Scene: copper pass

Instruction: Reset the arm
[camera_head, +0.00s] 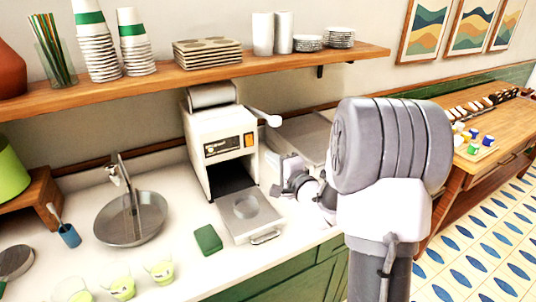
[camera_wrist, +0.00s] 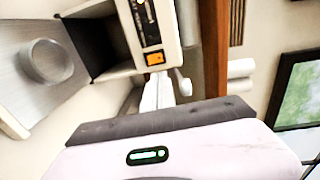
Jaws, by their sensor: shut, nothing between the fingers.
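My arm rises from the lower right in the head view and reaches over the counter. My gripper (camera_head: 279,190) is beside the right side of a white machine (camera_head: 217,143), apart from the counter as far as I can tell. In the wrist view my gripper (camera_wrist: 159,92) shows as narrow pale fingers closed together, with nothing between them. The machine also shows sideways in the wrist view (camera_wrist: 160,25), with its orange switch (camera_wrist: 155,58). Its pulled-out metal tray (camera_head: 237,229) carries a round metal piece (camera_head: 245,207). The fingertips are small and partly hidden in the head view.
A white-knobbed lever (camera_head: 265,117) sticks out from the machine near my arm. A wooden shelf (camera_head: 150,82) with cups and plates runs above. A green block (camera_head: 208,240), a round sink (camera_head: 130,222) and several small cups stand left. A wooden table (camera_head: 490,135) is right.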

